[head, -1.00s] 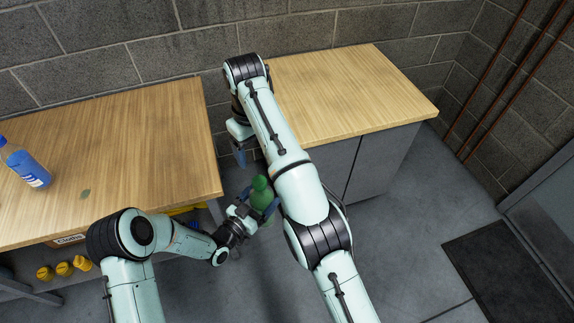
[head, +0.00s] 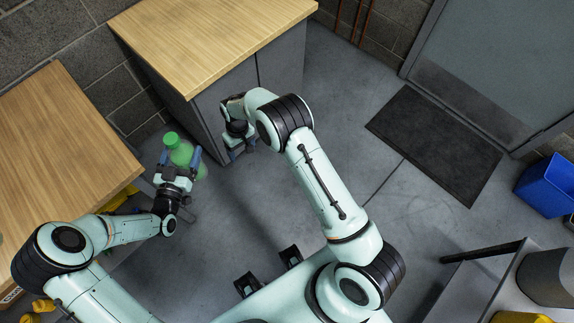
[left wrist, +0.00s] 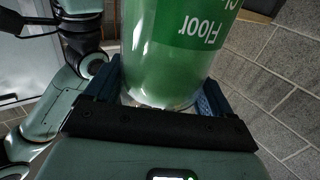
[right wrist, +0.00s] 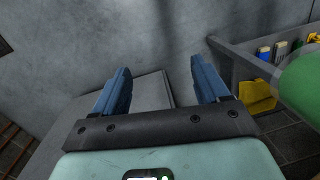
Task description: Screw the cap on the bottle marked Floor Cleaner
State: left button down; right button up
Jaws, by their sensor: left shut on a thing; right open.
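A green bottle (head: 183,152) is held in my left gripper (head: 178,170), above the floor beside the left table. In the left wrist view the bottle (left wrist: 182,55) stands between the two blue fingers, and its label reads "Floor" and "Cl", upside down. Its rounded top shows in the head view, but I cannot tell whether a cap is on it. My right gripper (head: 241,152) is open and empty, to the right of the bottle. In the right wrist view nothing is between its fingers, and part of the bottle (right wrist: 303,85) shows at the right edge. No loose cap is in clear view.
A wooden table (head: 55,140) stands at left and a wood-topped cabinet (head: 205,35) behind. A dark mat (head: 435,145) lies before a door. A blue bin (head: 548,185) and a grey cart (head: 490,275) are at right. The middle floor is open.

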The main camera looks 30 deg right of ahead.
jog(key=s+d+f+m+y, duration=0.1)
jog(key=s+f, duration=0.4)
jog(key=s, duration=0.3)
jog(key=s+d+f+m, duration=0.1)
jog(key=s+f+m, duration=0.1)
jog(key=s+f, duration=0.45)
jog(key=s+a+r+m, duration=0.1)
jog(key=s, duration=0.8)
jog(key=s+a+r+m+y, duration=0.1)
jog(key=s, duration=0.9)
jog(key=shift+s+a+m, duration=0.15)
jog(key=shift+a+m, duration=0.05)
jog(key=shift+m, duration=0.1)
